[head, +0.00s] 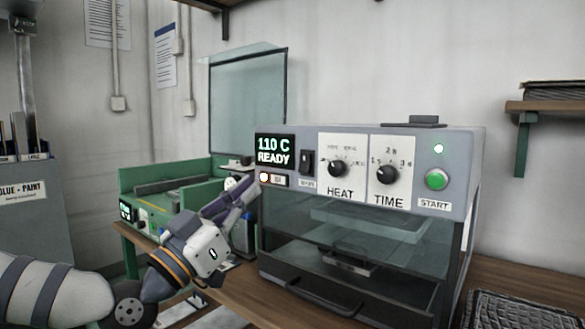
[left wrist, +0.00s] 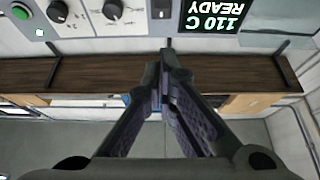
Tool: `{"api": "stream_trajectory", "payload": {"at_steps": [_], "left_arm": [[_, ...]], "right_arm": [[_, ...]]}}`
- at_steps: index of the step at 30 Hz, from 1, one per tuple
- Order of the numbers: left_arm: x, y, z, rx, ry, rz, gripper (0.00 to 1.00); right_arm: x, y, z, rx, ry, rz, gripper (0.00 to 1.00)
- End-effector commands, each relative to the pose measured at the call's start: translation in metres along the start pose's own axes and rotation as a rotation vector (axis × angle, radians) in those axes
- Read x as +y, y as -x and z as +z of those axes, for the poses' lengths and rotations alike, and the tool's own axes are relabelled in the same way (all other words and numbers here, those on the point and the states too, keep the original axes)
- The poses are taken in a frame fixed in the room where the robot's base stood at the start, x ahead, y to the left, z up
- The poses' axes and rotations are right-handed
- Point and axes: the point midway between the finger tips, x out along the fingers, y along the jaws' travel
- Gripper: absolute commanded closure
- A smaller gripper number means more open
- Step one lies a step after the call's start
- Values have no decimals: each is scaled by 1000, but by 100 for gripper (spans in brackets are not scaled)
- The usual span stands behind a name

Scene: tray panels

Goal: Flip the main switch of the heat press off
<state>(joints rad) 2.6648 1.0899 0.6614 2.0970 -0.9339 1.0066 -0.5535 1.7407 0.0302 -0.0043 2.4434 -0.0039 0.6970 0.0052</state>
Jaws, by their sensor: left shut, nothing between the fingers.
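The heat press (head: 465,160) is a grey box on a wooden bench, with its control panel facing me. Its main switch (head: 307,162) is a small black rocker right of the display; I cannot tell which way it is tipped. The display (head: 274,150) is lit and reads 110 C READY. My left gripper (head: 252,186) is shut and empty, its tips near the panel's lower left corner, left of and below the switch. In the left wrist view the picture is upside down; the shut fingertips (left wrist: 169,52) point towards the switch (left wrist: 161,8), apart from it in the picture. My right gripper is not in view.
A green machine (head: 165,180) stands left. A dark ridged mat (head: 525,308) lies at front right.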

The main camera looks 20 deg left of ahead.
Motion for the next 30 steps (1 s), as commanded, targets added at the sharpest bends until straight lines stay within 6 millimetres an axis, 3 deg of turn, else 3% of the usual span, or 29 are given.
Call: {"api": "stream_trajectory", "payload": {"at_steps": [14, 20, 30], "left_arm": [[1, -98, 3, -2, 0, 1, 100], [0, -116, 25, -2, 1, 0, 100], [1, -122, 28, 0, 1, 1, 100]], "right_arm": [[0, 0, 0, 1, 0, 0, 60], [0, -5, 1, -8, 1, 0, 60], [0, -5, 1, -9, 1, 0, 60]]}}
